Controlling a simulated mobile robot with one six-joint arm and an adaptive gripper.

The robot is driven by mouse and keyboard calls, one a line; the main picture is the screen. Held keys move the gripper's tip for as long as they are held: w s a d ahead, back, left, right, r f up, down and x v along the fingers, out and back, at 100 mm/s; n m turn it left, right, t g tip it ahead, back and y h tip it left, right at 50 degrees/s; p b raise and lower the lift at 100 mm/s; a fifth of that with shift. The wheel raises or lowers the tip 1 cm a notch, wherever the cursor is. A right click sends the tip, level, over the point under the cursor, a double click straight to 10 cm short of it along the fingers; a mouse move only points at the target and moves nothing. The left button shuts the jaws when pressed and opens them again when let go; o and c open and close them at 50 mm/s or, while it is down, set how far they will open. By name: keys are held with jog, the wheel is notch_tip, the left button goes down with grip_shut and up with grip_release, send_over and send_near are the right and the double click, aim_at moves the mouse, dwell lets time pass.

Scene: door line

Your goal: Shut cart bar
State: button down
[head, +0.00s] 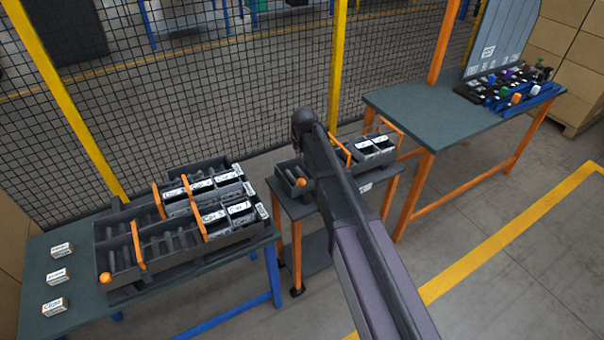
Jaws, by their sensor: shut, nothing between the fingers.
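The cart (285,205) stands in the middle, between two benches, with a dark rack on top. An orange bar (391,121) shows as a raised hoop at the rack's right part. Another orange bar (340,149) shows just right of my arm and is partly hidden by it. An orange ball knob (302,182) sits at the rack's left part. I cannot tell whether either bar is latched. My arm reaches from the bottom right over the cart and covers the rack's middle. Its dark end is above the rack; no gripper fingers show.
A left bench (85,245) holds a larger dark rack (180,255) with orange hoops and labelled boxes, and several small blocks. A right bench (410,100) carries a board and coloured items. Mesh fence (240,90) runs behind. Floor (530,290) at the lower right is clear.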

jog(key=shift+f, duration=0.1)
dwell(0.3)
jog(key=b+x, duration=0.9)
jog(key=x, duration=0.1)
jog(key=shift+b, duration=0.3)
jog(key=shift+s, duration=0.2)
jog(key=shift+s+d, duration=0.35)
jog(key=shift+s, duration=0.5)
jog(key=shift+s+d, duration=0.3)
jog(key=shift+s, duration=0.6)
